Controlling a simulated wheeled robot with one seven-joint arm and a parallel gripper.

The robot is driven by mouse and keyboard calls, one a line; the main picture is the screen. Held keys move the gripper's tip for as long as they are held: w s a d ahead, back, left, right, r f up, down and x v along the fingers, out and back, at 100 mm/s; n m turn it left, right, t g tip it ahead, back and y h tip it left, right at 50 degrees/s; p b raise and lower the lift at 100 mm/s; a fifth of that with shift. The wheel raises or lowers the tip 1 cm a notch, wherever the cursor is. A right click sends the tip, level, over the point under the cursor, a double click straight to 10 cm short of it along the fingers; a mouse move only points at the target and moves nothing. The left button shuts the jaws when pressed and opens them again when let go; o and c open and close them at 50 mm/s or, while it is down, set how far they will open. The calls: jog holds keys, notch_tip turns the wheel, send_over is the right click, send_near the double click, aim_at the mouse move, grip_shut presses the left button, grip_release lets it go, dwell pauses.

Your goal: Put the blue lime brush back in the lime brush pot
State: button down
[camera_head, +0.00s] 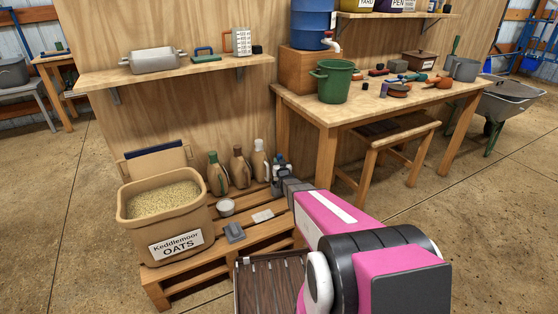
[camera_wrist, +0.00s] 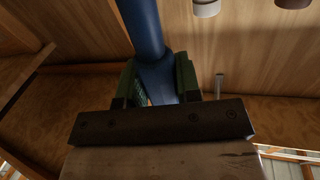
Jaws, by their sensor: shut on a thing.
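In the wrist view a blue handle (camera_wrist: 146,30), which looks like that of the blue lime brush, runs down between the green finger pads of my gripper (camera_wrist: 158,84). The pads are closed on its two sides. Below them is a dark riveted band (camera_wrist: 158,121) with a pale brown block or bristle mass (camera_wrist: 160,162) under it; I cannot tell which. I cannot tell which vessel is the lime brush pot; a green pot (camera_head: 334,82) and a grey pot (camera_head: 466,69) are on the workbench.
The pallet (camera_head: 190,270) holds an oats tub (camera_head: 180,240), several bottles and small items. A wooden stool (camera_head: 385,150) stands by the workbench (camera_head: 350,112). A shelf (camera_head: 180,72) juts from the wall above the pallet. A wheelbarrow (camera_head: 510,98) is at the right.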

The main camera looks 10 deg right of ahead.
jog(key=shift+f, duration=4.3)
jog(key=shift+c, duration=2.4)
grip_release()
jog(key=s+r, duration=0.1)
jog(key=s, duration=0.7)
jog(key=shift+d+r, duration=0.2)
jog(key=shift+r, duration=0.2)
